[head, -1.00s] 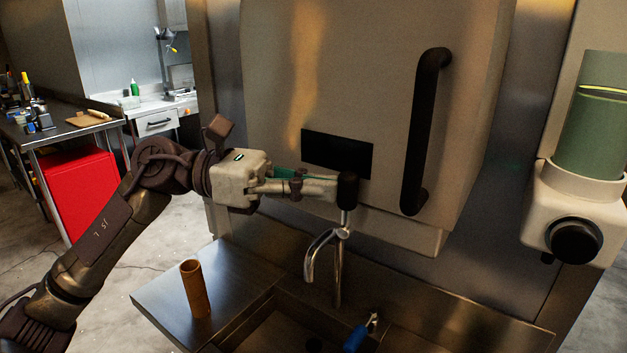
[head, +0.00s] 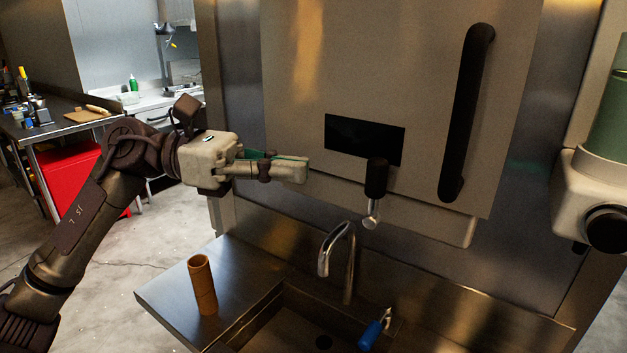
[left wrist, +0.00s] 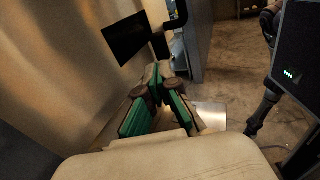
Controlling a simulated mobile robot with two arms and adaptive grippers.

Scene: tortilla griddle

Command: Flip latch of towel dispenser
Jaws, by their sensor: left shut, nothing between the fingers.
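The towel dispenser (head: 290,110) is a large beige box on the metal wall, with a dark rectangular window (head: 364,140) and a long black vertical handle (head: 467,112). In the left wrist view the closed fingers (left wrist: 157,75) show beside the dispenser's face (left wrist: 75,75). My right gripper is not seen.
Below stand a sink with a curved metal faucet (head: 350,262), a brown cylinder (head: 202,284) on the counter and a blue-handled tool (head: 372,334) at the sink. A green-and-white dispenser (head: 592,200) is at the right.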

